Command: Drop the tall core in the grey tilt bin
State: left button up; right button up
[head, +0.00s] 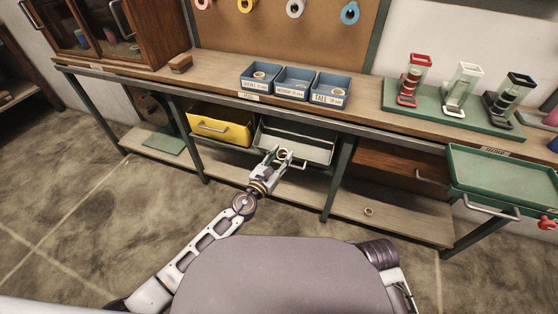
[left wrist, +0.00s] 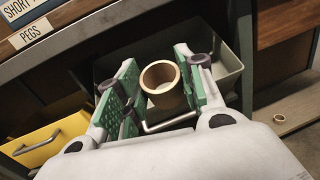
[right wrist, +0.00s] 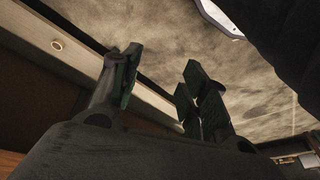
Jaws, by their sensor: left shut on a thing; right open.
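My left gripper (head: 275,157) is shut on a tan, hollow core (head: 283,154), whose open end faces up. The left wrist view shows the core (left wrist: 160,88) between the green finger pads. The grey tilt bin (head: 318,151) hangs tilted out under the bench top, and the core is at its front, near the handle. In the left wrist view the bin (left wrist: 225,72) is behind and below the core. I cannot tell whether the core is over the opening. My right gripper (right wrist: 157,72) is open and empty, and is out of the head view.
A yellow bin (head: 222,131) is left of the grey one. Blue trays (head: 293,91) with cores stand on the bench above. A green drawer (head: 500,193) sticks out at right. A loose ring (head: 369,211) lies on the lower shelf.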

aim_at(283, 151)
pick_arm(q)
jog(key=shift+w+d, duration=0.15)
jog(key=shift+w, duration=0.4)
jog(key=shift+w+d+f+b, duration=0.15)
jog(key=shift+w+d+b, duration=0.15)
jog(key=shift+w, duration=0.5)
jog(key=shift+w+d+f+b, duration=0.2)
jog(key=shift+w+d+b, duration=0.1)
jog(key=shift+w, duration=0.45)
jog(key=shift+w+d+f+b, duration=0.2)
jog(key=shift+w+b, duration=0.1)
jog(key=shift+w, duration=0.5)
jog(key=w, duration=0.1)
jog(key=w+b, duration=0.1)
jog(key=w+d+b, duration=0.1)
jog(key=w, duration=0.1)
jog(key=shift+d+f, duration=0.1)
jog(key=shift+f, duration=0.2)
jog(key=shift+w+d+f, duration=0.1)
jog(key=shift+w, duration=0.25)
pick_arm(e)
jog(key=shift+t+y, duration=0.6)
jog(key=shift+t, duration=0.1)
jog(key=f, duration=0.1)
jog(key=a+f, duration=0.2)
jog(key=f, duration=0.1)
jog(key=shift+w+a+f, duration=0.1)
jog(key=shift+w, duration=0.1)
